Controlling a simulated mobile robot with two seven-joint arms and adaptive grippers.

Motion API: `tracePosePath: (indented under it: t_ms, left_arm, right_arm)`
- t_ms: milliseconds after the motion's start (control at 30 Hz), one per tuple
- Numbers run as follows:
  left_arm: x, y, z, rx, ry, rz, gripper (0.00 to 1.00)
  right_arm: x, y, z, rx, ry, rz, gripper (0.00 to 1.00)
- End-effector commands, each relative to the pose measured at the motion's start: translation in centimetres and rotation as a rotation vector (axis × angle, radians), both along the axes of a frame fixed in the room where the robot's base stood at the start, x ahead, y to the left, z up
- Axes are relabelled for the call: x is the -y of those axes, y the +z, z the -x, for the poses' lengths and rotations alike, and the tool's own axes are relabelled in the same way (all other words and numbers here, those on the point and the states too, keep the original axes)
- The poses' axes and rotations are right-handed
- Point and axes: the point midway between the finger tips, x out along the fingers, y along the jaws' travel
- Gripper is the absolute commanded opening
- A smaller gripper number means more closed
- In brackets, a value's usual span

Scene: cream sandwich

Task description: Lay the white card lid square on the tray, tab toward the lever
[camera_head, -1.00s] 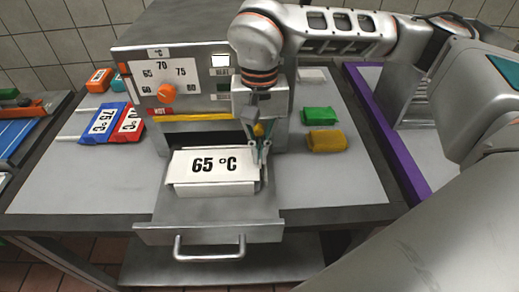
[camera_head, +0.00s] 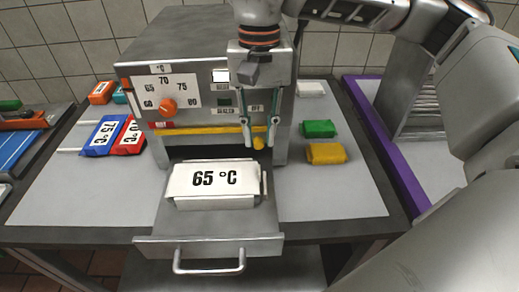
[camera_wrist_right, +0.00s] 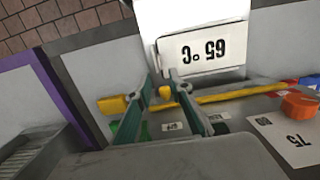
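The white card lid (camera_head: 225,179), printed "65 °C", lies on the pale tray (camera_head: 215,203) in the pulled-out drawer (camera_head: 180,222). It looks roughly square to the tray. A small pale upright piece shows at its right edge; I cannot tell whether it is the tab. The lid also shows in the right wrist view (camera_wrist_right: 232,50). A yellow lever knob (camera_head: 258,143) shows between the fingertips. My left gripper is not in view.
The machine (camera_head: 185,60) has an orange dial (camera_head: 168,105) and a yellow bar (camera_head: 200,130). Green (camera_head: 319,129) and yellow (camera_head: 326,153) blocks lie to its right. Blue (camera_head: 103,136) and red (camera_head: 131,137) packs lie to its left. The counter's front right is clear.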

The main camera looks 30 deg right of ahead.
Motion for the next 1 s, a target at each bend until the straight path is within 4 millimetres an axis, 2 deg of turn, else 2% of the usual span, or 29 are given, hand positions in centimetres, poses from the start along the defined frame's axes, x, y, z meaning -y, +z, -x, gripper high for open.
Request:
tracePosePath:
  t_ms: [100,267,1000]
  left_arm:
    - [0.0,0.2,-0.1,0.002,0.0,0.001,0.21]
    - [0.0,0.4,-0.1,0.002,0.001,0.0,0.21]
    - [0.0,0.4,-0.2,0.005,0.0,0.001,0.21]
  right_arm:
    - [0.1,1.8,-0.2,0.004,-0.001,0.0,0.21]
    - [0.1,3.0,-0.2,0.0,-0.001,0.0,0.21]
    - [0.1,3.1,-0.2,0.0,0.0,0.0,0.21]
